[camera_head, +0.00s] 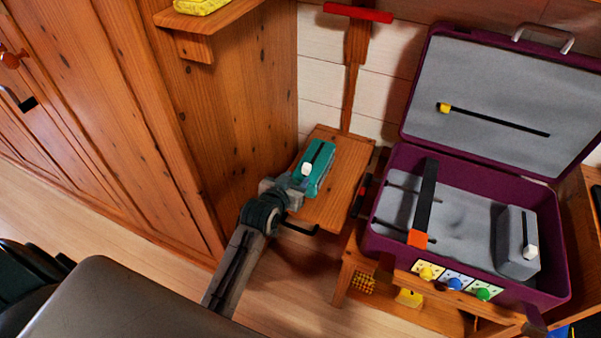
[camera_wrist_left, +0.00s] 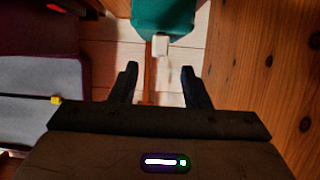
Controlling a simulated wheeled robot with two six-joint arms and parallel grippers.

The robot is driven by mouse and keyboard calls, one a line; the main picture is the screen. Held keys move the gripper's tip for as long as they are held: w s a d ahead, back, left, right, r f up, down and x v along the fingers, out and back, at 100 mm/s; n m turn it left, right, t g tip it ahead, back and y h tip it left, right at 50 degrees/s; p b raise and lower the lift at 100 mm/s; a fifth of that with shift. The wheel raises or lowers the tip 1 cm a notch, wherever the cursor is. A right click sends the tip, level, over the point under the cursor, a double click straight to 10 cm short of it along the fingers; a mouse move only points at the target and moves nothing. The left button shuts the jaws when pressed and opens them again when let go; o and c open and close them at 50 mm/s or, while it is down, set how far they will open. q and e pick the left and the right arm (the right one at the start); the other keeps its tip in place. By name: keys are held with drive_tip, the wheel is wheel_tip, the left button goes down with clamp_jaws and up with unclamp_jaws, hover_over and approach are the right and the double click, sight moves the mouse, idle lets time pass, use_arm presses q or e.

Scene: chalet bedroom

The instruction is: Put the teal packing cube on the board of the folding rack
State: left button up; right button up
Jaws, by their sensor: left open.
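The teal packing cube (camera_head: 319,179), with a dark strap and a white tab, sits on the wooden board (camera_head: 345,182) of the folding rack, near the board's left edge. My left gripper (camera_head: 296,184) is beside the cube's near left end, low over the board's edge; its fingers are partly hidden there. In the left wrist view the gripper (camera_wrist_left: 160,72) is open and empty, with the teal cube (camera_wrist_left: 165,18) and its white tab beyond the fingertips, apart from them. The right gripper is not in view.
An open purple suitcase (camera_head: 375,246) stands right of the board, holding a grey cube (camera_head: 518,245). A wooden wardrobe wall (camera_head: 240,110) rises close on the left. A red bar (camera_head: 358,13) tops the rack's upright. The board's right half is bare.

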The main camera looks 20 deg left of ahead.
use_arm(q)
drive_tip(key=s+a+f+g, duration=0.1)
drive_tip(key=s+g, duration=0.2)
drive_tip(key=s, duration=0.7)
drive_tip(key=s+a+f+g, duration=0.1)
drive_tip(key=s+g, duration=0.2)
drive_tip(key=s, duration=0.7)
drive_tip(key=s+a+f+g+y, duration=0.1)
drive_tip(key=s+g, duration=0.3)
drive_tip(key=s, duration=0.7)
drive_tip(key=shift+a+f+m, duration=0.15)
drive_tip(key=shift+a+m, duration=0.1)
drive_tip(key=shift+m, duration=0.05)
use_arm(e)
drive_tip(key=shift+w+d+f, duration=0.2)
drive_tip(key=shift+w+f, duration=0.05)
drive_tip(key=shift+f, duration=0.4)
